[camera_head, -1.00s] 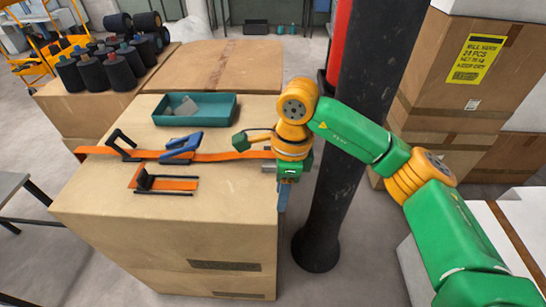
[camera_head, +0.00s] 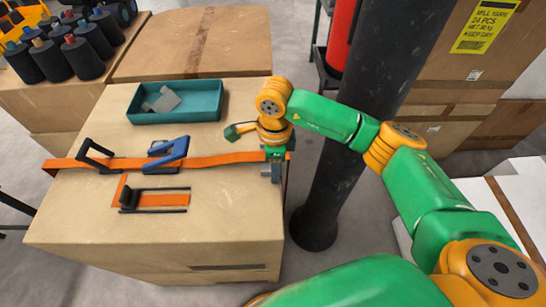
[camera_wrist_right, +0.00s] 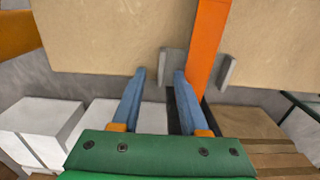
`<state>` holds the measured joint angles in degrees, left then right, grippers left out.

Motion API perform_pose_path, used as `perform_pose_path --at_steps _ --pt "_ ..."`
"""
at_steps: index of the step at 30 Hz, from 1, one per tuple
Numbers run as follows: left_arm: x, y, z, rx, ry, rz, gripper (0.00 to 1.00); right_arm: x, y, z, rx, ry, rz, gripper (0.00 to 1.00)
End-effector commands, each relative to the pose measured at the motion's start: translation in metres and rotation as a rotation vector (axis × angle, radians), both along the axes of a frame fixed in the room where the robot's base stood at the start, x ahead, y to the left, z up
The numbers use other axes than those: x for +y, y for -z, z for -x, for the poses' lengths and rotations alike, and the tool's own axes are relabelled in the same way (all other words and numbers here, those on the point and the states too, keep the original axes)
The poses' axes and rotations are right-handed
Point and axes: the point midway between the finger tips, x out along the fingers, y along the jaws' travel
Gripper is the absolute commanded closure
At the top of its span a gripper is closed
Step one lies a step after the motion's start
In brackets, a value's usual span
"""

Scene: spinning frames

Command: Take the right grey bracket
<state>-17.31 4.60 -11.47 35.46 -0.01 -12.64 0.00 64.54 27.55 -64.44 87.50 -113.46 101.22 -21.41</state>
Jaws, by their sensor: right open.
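The right grey bracket (camera_wrist_right: 228,71) is at the box edge in the right wrist view, beside the orange strap (camera_wrist_right: 208,45). It shows as two upright grey flanges, one on each side of the strap. My right gripper (camera_wrist_right: 160,76) is open with blue fingers. Its tips straddle the left flange, with the right finger between that flange and the strap; contact cannot be told. In the head view my right gripper (camera_head: 275,174) points down at the right edge of the cardboard box (camera_head: 215,215), largely hiding the bracket. My left gripper is not in view.
A teal tray (camera_head: 208,116) holding grey pieces (camera_head: 162,101) stands on the box. A blue-handled buckle (camera_head: 170,152) and black buckles (camera_head: 95,155) lie along the strap. A dark column (camera_head: 345,150) rises close to the right arm.

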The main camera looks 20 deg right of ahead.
Motion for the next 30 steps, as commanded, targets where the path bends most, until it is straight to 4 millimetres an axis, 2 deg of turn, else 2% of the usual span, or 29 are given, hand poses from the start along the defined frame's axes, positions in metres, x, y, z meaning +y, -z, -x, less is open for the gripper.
perform_pose_path --at_steps 5,10,23,26,30 --pt "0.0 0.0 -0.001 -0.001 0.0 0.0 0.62 0.0 0.001 0.0 0.0 0.0 -0.001 0.56" --pt "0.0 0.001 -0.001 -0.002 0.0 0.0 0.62 0.0 0.001 0.0 0.0 0.0 -0.001 0.99" --pt "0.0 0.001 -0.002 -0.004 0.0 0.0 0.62 0.0 -0.004 -0.001 -0.002 0.0 -0.001 1.0" --pt "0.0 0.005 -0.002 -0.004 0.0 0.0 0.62 0.001 -0.023 -0.002 -0.006 -0.001 -0.003 1.0" --pt "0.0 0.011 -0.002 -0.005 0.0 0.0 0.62 0.001 -0.062 -0.002 -0.007 0.0 -0.003 1.0"
